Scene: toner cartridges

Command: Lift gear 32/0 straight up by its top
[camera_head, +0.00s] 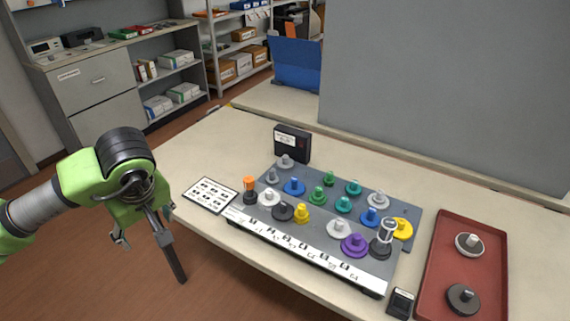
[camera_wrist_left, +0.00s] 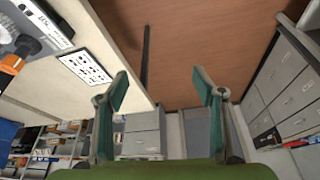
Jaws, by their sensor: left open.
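Several coloured gears with upright hubs stand on a dark grey board (camera_head: 262,207) on the table. They include a purple gear (camera_head: 354,245), a yellow gear (camera_head: 402,228), a blue gear (camera_head: 294,187) and a green gear (camera_head: 317,195). The labels are too small to read, so I cannot tell which gear is 32/0. My left gripper (camera_head: 168,222) is off the table's left edge, well apart from the gears. In the left wrist view its two fingers (camera_wrist_left: 162,90) are spread with nothing between them. My right gripper is not in view.
A red tray (camera_head: 465,267) at the right holds two gears. A printed card (camera_head: 210,194) lies left of the board, and a black box (camera_head: 292,142) stands behind it. A grey panel (camera_head: 450,90) rises at the table's back. The left rear tabletop is clear.

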